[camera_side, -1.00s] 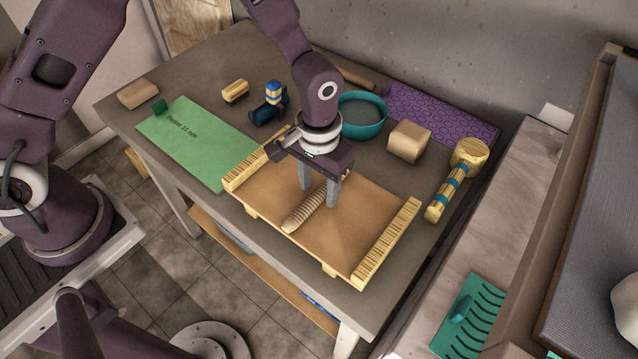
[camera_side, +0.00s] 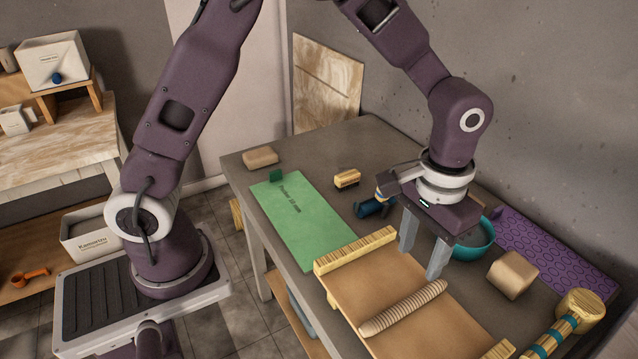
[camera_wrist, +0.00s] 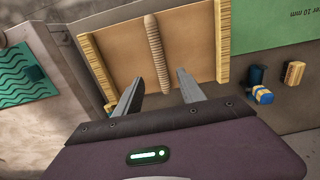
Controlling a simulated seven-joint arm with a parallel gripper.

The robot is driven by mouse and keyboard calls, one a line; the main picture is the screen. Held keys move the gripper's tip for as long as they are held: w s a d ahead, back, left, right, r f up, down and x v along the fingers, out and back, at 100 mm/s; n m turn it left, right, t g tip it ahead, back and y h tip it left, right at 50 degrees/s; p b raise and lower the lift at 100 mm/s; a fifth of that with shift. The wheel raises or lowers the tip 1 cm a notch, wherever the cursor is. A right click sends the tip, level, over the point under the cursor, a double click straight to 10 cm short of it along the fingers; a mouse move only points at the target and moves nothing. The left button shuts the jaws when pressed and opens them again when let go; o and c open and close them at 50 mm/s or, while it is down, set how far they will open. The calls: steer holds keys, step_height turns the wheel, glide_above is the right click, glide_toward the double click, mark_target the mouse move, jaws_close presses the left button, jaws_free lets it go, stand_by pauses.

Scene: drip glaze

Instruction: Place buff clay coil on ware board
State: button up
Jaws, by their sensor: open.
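The buff clay coil (camera_side: 403,308) is a ridged, pale roll. It lies on the ware board (camera_side: 370,285), a tan board with yellow striped rails at two ends. The coil lies between the rails, apart from both. It also shows in the wrist view (camera_wrist: 158,55), running across the middle of the board (camera_wrist: 190,45). My gripper (camera_side: 422,262) is open and empty, raised above and behind the coil toward the teal bowl.
A teal bowl (camera_side: 473,240) is behind my gripper. A tan clay block (camera_side: 512,275) and a yellow mallet (camera_side: 570,318) stand at right. A green mat (camera_side: 300,218) lies left of the board. A blue tool (camera_side: 372,207) and small yellow block (camera_side: 347,179) lie behind. A purple textured mat (camera_side: 560,250) lies at back right.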

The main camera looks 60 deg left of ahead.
steer(key=s+a+r+t, duration=0.1)
steer(key=s+a+r, duration=0.25)
steer(key=r, duration=0.25)
steer(key=s+a+r+t, duration=0.2)
steer(key=s+a+r, duration=0.1)
steer(key=a+r, duration=0.25)
steer(key=s+a+r+t, duration=0.1)
steer(key=s+a, duration=0.1)
steer(key=s, duration=0.4)
steer(key=s+a+r+t, duration=0.1)
steer(key=s+a+r, duration=0.1)
steer(key=s, duration=0.4)
steer(key=shift+s+a+r+t, duration=0.2)
steer(key=shift+s+a+t, duration=0.15)
steer(key=shift+a, duration=0.2)
